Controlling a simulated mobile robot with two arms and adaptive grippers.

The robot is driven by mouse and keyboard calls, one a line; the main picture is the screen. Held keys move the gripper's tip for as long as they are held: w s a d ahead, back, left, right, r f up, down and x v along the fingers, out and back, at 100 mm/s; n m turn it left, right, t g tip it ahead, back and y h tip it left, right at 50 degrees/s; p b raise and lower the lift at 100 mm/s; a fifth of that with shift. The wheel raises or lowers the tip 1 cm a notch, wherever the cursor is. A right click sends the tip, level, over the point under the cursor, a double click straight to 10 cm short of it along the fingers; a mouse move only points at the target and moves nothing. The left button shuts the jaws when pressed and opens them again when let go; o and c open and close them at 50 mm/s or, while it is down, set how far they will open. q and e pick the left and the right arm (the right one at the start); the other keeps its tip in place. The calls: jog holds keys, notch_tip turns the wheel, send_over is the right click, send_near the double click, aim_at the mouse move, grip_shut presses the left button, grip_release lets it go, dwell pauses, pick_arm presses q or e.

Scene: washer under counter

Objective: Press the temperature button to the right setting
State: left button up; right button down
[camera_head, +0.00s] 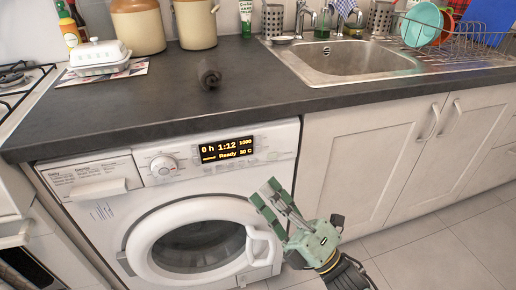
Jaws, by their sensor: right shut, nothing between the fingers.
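The white washer (152,198) stands under the dark counter, with its round door closed. Its display (227,149) is lit and reads 0 h 1:12, 1000, Ready and 30 C. A round dial (163,166) is left of the display. The temperature button itself is too small to make out. My right gripper (267,191) is green and shut with nothing in it. It is in front of the washer's right side, below and right of the display, with its fingers pointing up and left. Whether it touches the washer cannot be told. My left gripper is not in view.
The counter (160,101) overhangs the washer's top. A sink (345,63) and dish rack are at right. White cabinets (370,160) adjoin the washer. Tiled floor (440,262) is free at lower right.

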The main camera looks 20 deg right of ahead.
aim_at(258, 149)
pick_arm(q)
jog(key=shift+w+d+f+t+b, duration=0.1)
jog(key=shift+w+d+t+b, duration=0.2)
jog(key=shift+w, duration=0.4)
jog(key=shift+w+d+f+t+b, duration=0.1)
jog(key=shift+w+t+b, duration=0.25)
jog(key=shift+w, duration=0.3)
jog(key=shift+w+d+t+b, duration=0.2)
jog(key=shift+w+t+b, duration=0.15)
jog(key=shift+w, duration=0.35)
pick_arm(e)
jog(key=w, duration=0.8)
jog(key=shift+w+a, duration=0.15)
jog(key=shift+w, duration=0.2)
jog(key=shift+w, duration=0.1)
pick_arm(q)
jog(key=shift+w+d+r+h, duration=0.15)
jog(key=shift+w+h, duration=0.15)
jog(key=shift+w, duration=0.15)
pick_arm(e)
jog(key=shift+w, duration=0.35)
